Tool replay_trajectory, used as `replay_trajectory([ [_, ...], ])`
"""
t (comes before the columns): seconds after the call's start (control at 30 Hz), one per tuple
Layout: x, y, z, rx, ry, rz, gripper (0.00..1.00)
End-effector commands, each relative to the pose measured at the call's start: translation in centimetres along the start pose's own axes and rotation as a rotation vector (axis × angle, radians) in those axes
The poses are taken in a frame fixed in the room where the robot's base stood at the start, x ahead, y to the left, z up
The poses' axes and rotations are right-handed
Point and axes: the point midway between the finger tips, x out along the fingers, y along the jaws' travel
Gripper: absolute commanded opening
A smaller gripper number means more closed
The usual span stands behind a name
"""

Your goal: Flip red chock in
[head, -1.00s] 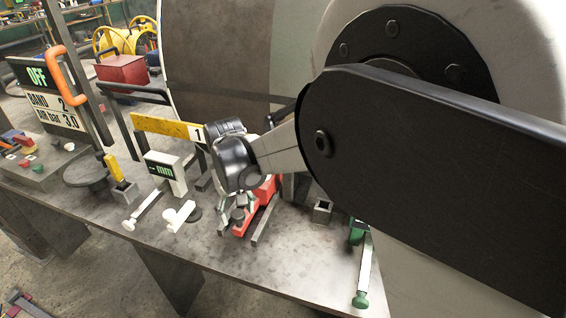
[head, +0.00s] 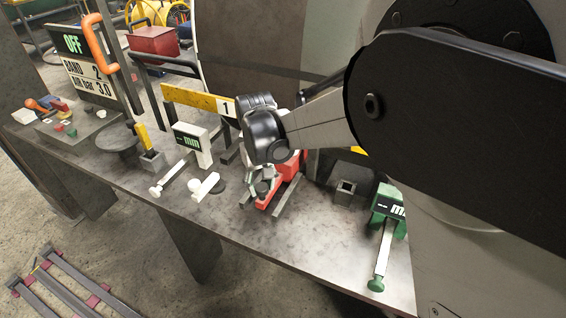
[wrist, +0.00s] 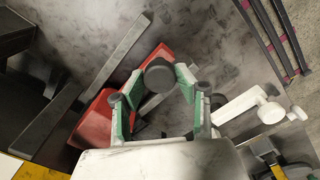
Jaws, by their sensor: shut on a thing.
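The red chock (head: 287,172) sits on the bench between two grey bars, partly hidden behind my wrist. In the wrist view its red body (wrist: 97,118) runs diagonally under my fingers. A dark round knob (wrist: 160,73) stands between the green-padded fingertips. My gripper (wrist: 158,85) is shut on this knob, which appears to belong to the chock. In the head view my gripper (head: 262,186) is low over the bench at the chock's near left side, and its fingers are small and hard to make out.
A white mm gauge (head: 191,143) and a small white-handled part (head: 204,186) stand left of the chock. A grey square socket (head: 344,192) and a green mm gauge (head: 386,205) stand to the right. A yellow bar marked 1 (head: 190,98) is behind.

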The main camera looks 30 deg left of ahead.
Motion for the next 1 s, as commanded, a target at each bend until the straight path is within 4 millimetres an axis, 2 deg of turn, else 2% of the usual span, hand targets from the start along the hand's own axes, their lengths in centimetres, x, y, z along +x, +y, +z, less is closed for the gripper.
replay_trajectory([
  [0.2, 0.0, 2.7, -2.2, 0.003, 0.002, 0.001, 0.0],
  [0.47, -0.1, 2.9, -2.4, 0.002, 0.005, 0.003, 0.0],
  [0.5, -0.1, 3.0, -2.4, 0.002, 0.005, 0.003, 0.34],
  [0.6, -0.1, 2.9, -2.4, 0.002, 0.005, 0.003, 0.47],
  [0.63, -0.1, 2.9, -2.4, 0.002, 0.004, 0.002, 0.5],
  [0.87, -0.1, 2.8, -2.3, 0.001, 0.003, 0.001, 0.5],
  [1.0, -0.8, 2.8, -2.2, 0.001, 0.002, 0.001, 0.5],
])
